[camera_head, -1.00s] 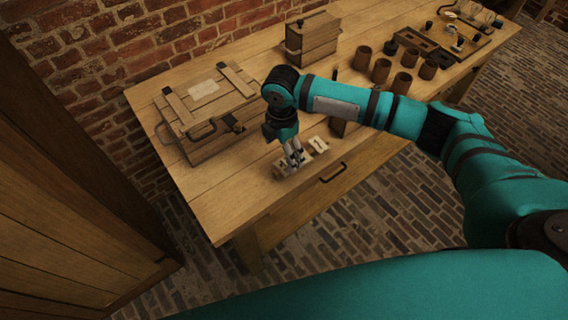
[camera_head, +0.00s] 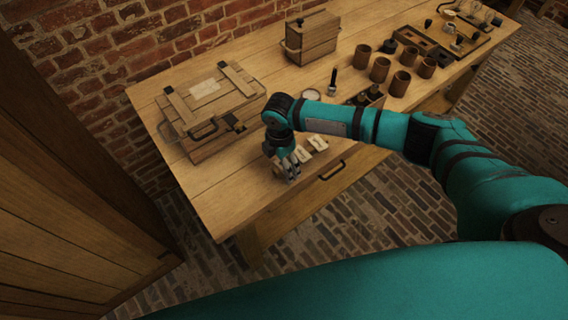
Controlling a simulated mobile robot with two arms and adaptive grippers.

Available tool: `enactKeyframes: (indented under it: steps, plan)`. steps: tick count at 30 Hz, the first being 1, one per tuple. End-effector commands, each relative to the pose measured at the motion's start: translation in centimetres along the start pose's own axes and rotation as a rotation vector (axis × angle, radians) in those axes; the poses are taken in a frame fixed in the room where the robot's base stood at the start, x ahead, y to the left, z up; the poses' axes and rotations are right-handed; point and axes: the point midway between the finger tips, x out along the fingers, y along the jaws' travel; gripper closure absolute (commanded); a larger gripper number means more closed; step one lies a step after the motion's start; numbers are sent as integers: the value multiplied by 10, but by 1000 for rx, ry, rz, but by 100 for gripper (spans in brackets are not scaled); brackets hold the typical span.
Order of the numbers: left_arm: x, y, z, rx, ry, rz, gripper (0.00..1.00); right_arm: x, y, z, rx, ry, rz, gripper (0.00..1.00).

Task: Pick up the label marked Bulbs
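Small pale labels with dark marks lie near the front edge of the wooden table. One label (camera_head: 317,142) and another label (camera_head: 302,154) show to the right of my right gripper (camera_head: 291,175). Part of a further pale piece shows at the gripper's left side, mostly hidden by it. The marks are too small to read, so I cannot tell which label is Bulbs. My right gripper points down at the table's front edge, beside the labels. Its fingers are small and partly hide each other; whether they hold anything is unclear. My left gripper is not in view.
A large wooden case (camera_head: 208,105) lies left of the arm on the table (camera_head: 225,195). A wooden box (camera_head: 312,38) stands behind. Several brown cups, one of them a cup (camera_head: 380,69), stand to the right. A drawer handle (camera_head: 333,171) is on the front.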

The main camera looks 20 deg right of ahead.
Motion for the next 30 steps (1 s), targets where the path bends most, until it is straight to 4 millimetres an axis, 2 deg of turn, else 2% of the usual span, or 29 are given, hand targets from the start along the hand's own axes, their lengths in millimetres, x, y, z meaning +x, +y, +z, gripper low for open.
enactKeyframes:
  steps: [19,28,30]
  plan:
    - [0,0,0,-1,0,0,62,5,0,0,1,0,0,13]
    - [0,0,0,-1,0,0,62,5,0,0,1,0,0,51]
    - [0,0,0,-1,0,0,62,5,0,0,1,0,0,53]
